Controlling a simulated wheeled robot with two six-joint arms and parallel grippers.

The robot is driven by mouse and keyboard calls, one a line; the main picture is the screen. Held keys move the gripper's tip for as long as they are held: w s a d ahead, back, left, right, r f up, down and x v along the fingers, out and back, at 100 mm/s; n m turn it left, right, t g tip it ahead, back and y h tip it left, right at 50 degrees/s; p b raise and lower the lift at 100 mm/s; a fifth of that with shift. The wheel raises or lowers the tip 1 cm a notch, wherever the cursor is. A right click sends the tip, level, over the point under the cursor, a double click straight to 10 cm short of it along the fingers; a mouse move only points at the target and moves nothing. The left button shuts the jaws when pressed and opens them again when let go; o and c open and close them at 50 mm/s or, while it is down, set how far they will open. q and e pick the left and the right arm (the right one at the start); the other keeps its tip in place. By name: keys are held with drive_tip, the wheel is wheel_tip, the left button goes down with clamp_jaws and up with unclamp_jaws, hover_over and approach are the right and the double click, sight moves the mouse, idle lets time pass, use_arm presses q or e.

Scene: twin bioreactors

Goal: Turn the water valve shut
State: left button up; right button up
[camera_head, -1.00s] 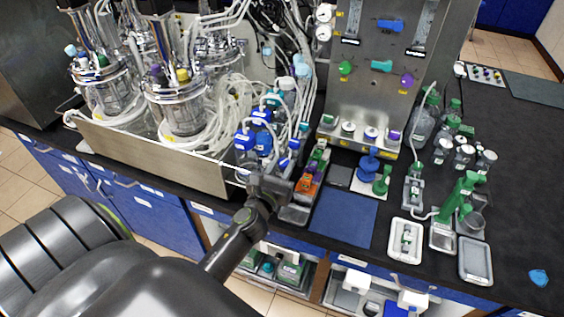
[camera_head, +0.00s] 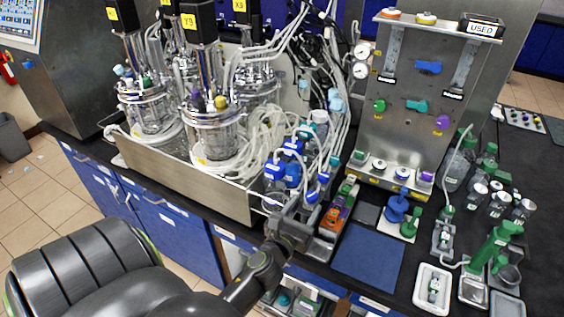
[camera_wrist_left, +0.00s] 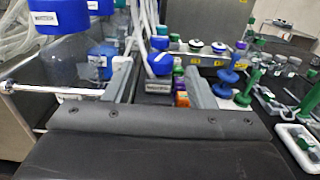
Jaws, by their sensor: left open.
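The grey metal panel (camera_head: 405,140) at the right back carries the valve handles. It has a blue handle (camera_head: 428,67), a teal handle (camera_head: 418,104) below it, a green knob (camera_head: 379,106) and a purple knob (camera_head: 442,122). I cannot read which of them is the water valve. My left gripper (camera_head: 297,212) is open and apart from the panel, low over the bench front beside the blue-capped bottles (camera_head: 290,172). In the left wrist view its two fingers (camera_wrist_left: 158,78) stand apart, with a small labelled box and bottle caps beyond them. My right gripper is not in view.
A blue mat (camera_head: 368,255) lies bare in front of the panel. A blue stand (camera_head: 397,208), green bottles and white trays (camera_head: 432,288) crowd the right.

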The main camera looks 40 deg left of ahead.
use_arm(q)
drive_tip(key=b+v, duration=0.2)
drive_tip(key=v, duration=1.1)
drive_tip(key=shift+s+d, duration=0.15)
drive_tip(key=shift+s, duration=0.2)
